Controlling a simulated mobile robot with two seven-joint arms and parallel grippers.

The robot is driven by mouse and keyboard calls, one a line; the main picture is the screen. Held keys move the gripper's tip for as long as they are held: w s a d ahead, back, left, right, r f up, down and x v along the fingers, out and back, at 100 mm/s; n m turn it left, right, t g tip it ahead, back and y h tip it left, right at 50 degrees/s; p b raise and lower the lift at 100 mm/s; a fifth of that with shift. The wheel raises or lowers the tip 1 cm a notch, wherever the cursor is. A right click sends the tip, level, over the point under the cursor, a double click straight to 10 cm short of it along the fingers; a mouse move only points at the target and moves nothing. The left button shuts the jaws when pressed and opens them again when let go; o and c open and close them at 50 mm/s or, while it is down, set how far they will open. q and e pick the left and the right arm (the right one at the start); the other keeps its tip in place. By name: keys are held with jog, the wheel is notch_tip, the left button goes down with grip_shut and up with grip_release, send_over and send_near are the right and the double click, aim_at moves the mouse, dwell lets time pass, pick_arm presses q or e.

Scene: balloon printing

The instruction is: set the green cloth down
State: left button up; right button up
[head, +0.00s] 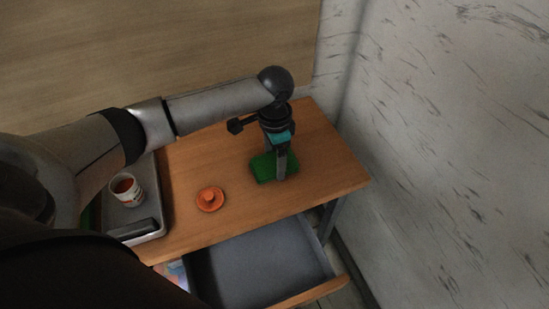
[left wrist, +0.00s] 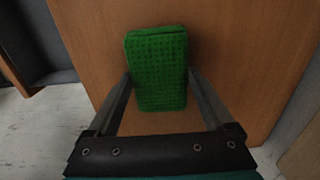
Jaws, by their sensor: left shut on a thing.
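The green cloth (head: 263,170) is a small folded rectangular pad at the right part of the wooden table in the head view. My left gripper (head: 281,172) points down at it, with one finger in front of the cloth. In the left wrist view the green cloth (left wrist: 158,68) sits between the two fingers of my left gripper (left wrist: 160,78), which is shut on it. The cloth is at or very near the table top; I cannot tell whether it touches. My right gripper is not in view.
An orange lidlike object (head: 210,199) lies left of the cloth on the table (head: 315,150). A grey tray (head: 155,190) holds a white and orange cup (head: 126,190) and a dark block (head: 132,230). An open drawer (head: 258,270) juts out in front. A wall stands at right.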

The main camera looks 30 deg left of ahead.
aim_at(275, 161)
pick_arm(q)
jog(key=o, duration=1.1)
notch_tip(275, 161, up, 12)
jog(key=shift+r+p, duration=0.1)
jog(key=shift+p, duration=1.1)
